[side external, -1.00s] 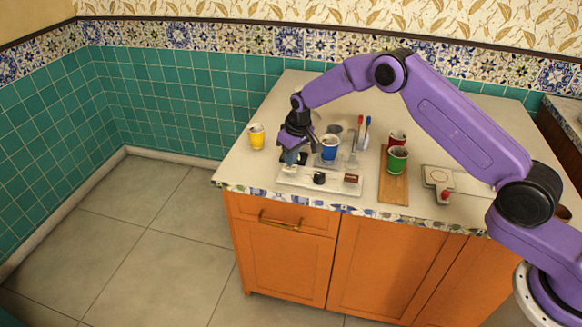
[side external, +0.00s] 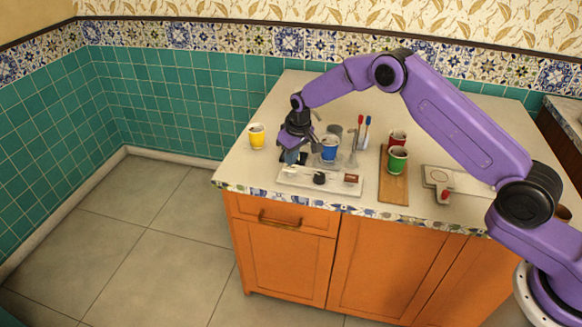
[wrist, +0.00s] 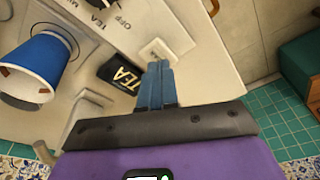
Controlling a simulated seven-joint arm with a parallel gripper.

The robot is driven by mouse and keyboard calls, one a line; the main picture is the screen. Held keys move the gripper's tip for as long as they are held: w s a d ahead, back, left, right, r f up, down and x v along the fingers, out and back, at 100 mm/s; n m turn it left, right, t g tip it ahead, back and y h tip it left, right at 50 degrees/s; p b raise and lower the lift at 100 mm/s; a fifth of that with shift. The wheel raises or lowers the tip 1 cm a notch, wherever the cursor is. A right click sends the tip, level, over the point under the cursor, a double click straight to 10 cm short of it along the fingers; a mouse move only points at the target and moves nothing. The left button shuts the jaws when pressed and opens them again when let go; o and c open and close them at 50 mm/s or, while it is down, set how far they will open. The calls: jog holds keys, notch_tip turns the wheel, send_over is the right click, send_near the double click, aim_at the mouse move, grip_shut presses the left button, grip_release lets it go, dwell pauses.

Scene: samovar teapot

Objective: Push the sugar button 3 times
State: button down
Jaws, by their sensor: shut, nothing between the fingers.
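A pale panel (side external: 335,188) lies near the counter's front edge. It carries a small white button (side external: 290,171) at its left, a black knob (side external: 319,178) in the middle and a brown block (side external: 351,178) at its right. In the wrist view the white button (wrist: 155,49) has faint lettering too small to read; I take it as the sugar button. My gripper (side external: 291,157) is shut and empty, pointing down just above this button. Contact cannot be told.
A blue cup (side external: 329,149) stands right of my gripper, near a metal spout (side external: 352,158). A yellow cup (side external: 257,137) stands to the left. A green cup (side external: 397,160) and red cup (side external: 397,138) are on a wooden board (side external: 392,187).

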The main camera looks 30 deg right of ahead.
jog(key=shift+f, duration=0.15)
jog(key=shift+x, duration=0.95)
jog(key=shift+s+d, duration=0.1)
jog(key=shift+s, duration=0.1)
jog(key=shift+w+v, duration=0.15)
jog(key=shift+v, duration=0.6)
jog(key=shift+w+v, duration=0.15)
jog(key=shift+v, duration=0.6)
jog(key=shift+f, duration=0.15)
